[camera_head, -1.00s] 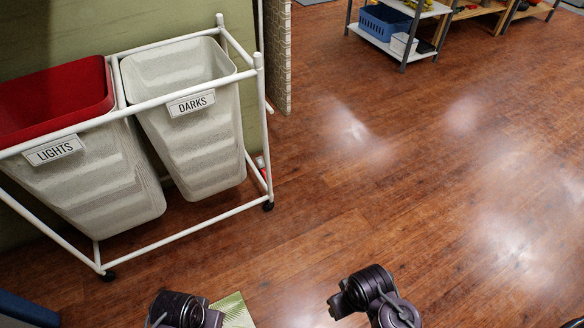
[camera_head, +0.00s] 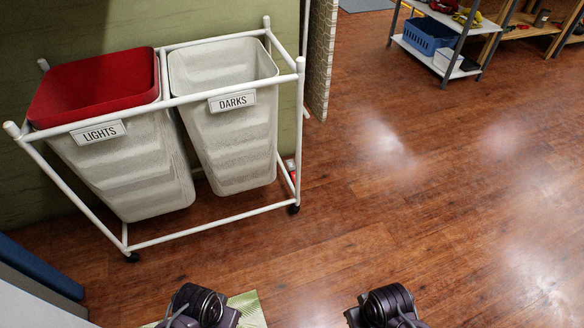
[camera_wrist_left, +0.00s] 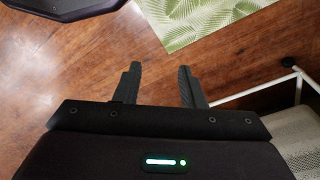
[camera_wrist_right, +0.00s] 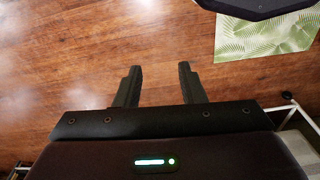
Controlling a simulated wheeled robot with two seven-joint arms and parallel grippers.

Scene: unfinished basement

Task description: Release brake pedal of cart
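The cart (camera_head: 215,226) is a white tube frame on small dark casters, standing against the green wall at the left in the head view. It holds a light bin labelled LIGHTS with a red rim (camera_head: 95,88) and a light bin labelled DARKS (camera_head: 228,135). A small red part (camera_head: 291,168), possibly the brake pedal, shows low at the cart's right end, partly hidden by the frame. My left gripper (camera_wrist_left: 158,68) is open and empty above the floor. My right gripper (camera_wrist_right: 160,68) is also open and empty. Both grippers are apart from the cart.
A palm-leaf mat (camera_head: 249,310) lies on the wood floor near my arms. A brick wall edge (camera_head: 321,60) stands just right of the cart. A shelf with a blue basket (camera_head: 428,37) is at the back right. The floor at the middle and right is clear.

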